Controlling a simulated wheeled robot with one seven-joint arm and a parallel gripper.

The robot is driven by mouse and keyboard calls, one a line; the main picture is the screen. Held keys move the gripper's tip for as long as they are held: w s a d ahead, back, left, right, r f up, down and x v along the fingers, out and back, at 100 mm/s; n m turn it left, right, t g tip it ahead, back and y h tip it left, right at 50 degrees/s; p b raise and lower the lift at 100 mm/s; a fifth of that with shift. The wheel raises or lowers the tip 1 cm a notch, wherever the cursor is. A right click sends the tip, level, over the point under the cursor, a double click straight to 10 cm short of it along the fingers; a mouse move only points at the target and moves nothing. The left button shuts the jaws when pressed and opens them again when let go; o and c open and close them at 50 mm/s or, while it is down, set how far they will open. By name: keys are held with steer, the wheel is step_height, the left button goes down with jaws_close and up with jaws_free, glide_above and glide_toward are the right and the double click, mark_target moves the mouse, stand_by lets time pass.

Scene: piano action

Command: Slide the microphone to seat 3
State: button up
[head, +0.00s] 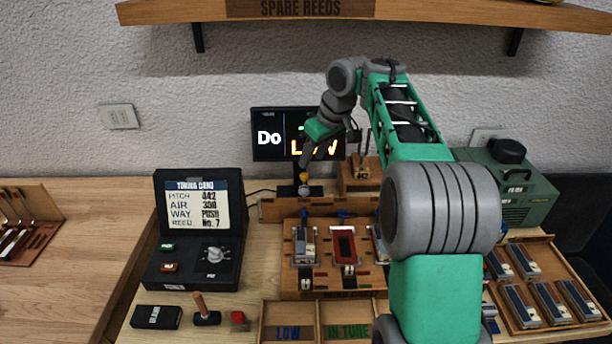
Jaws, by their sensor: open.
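My gripper (305,168) points down in front of the dark screen, above the back rail of the wooden reed bench (290,282). It is small in the picture, and its fingertips are hard to make out. A small rounded silver and yellow piece (303,185), possibly the microphone, is right at the fingertips; I cannot tell whether they touch. The bench has a row of seats: a left one with a grey-blue reed block (305,246), a middle one with a red-framed dark slot (343,246), and another at right (378,244), partly hidden by my arm. Seat numbers are not readable.
A black tuning card box (170,262) stands left. A green machine (520,190) and reed tray (548,252) are at right.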

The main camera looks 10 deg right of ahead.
mark_target(304, 174)
steer(key=x, duration=0.2)
steer(key=b+x, duration=0.1)
steer(key=x, duration=0.5)
steer(key=shift+w+d, duration=0.2)
steer(key=shift+w, duration=0.2)
steer(key=shift+c, duration=0.5)
jaws_close()
stand_by(0.4)
